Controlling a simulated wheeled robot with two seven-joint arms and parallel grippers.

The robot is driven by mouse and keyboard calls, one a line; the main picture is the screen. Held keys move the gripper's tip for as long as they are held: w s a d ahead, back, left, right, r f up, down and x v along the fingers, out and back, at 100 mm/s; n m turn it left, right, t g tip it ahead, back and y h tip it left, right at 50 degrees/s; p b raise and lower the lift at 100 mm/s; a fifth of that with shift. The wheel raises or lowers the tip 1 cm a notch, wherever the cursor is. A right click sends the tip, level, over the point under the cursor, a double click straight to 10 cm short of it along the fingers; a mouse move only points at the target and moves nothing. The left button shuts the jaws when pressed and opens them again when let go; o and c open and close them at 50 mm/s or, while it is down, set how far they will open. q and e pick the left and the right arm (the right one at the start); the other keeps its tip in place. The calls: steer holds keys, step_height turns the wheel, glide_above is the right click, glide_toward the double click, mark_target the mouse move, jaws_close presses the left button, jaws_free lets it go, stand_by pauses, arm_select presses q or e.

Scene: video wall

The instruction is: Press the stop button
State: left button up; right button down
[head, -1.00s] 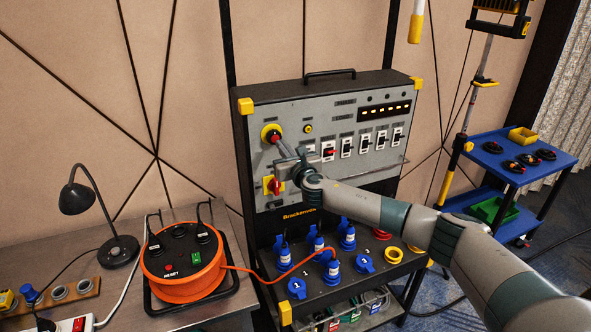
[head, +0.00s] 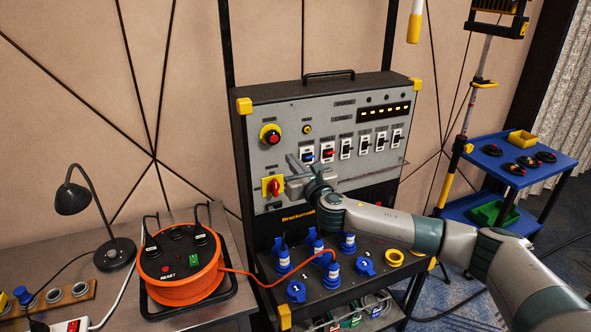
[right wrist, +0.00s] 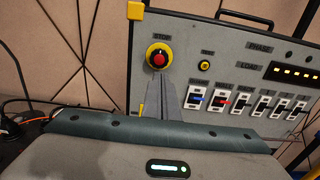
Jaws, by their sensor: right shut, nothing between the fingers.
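The stop button (head: 271,136) is a red mushroom head on a yellow ring at the upper left of the grey panel (head: 330,115). In the right wrist view the stop button (right wrist: 159,58) sits under a STOP label, just above my fingertips. My right gripper (head: 291,157) is shut and empty, in front of the panel, below and to the right of the button and apart from it in the head view. Its fingers (right wrist: 163,82) also show in the right wrist view. My left gripper is not in view.
A red rotary switch on a yellow plate (head: 272,186) is just below the button. A row of breakers (head: 346,147) is to the right. An orange cable reel (head: 182,270) and a black lamp (head: 75,198) stand on the left table.

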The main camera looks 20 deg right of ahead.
steer(key=shift+s, duration=1)
steer(key=shift+f, duration=0.1)
